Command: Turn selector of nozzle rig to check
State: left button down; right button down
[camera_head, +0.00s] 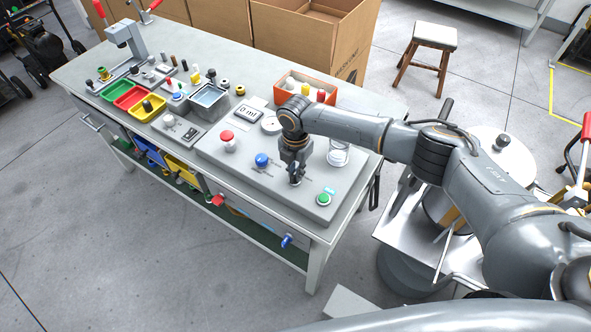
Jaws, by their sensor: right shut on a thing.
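The nozzle rig (240,168) is a grey box at the right end of the workbench. Its top carries a red button (227,138), a blue knob (262,160), a green button (323,199), a display reading about 0 ml (248,113) and a clear beaker (338,153). My right gripper (295,180) points down onto the rig's top between the blue knob and the green button. It is shut on a small dark part, likely the selector, which its fingers mostly hide. The selector's setting cannot be read. My left gripper is not in view.
Red, green and yellow trays (130,98), a water basin (209,98) and small loose parts fill the bench's left half. An orange bin (304,88) stands behind the rig. Cardboard boxes (300,35) stand behind the bench, and a stool (436,36) is at back right.

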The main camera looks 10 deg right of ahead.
jog(key=m+p, duration=0.2)
jog(key=m, duration=0.3)
jog(key=shift+s+r, duration=0.1)
jog(key=shift+m+p, duration=0.9)
jog(key=shift+m, duration=0.9)
jog(key=c, duration=1.4)
grip_release()
jog(key=shift+d, duration=0.1)
notch_tip(320, 180, up, 12)
jog(key=shift+f, duration=0.1)
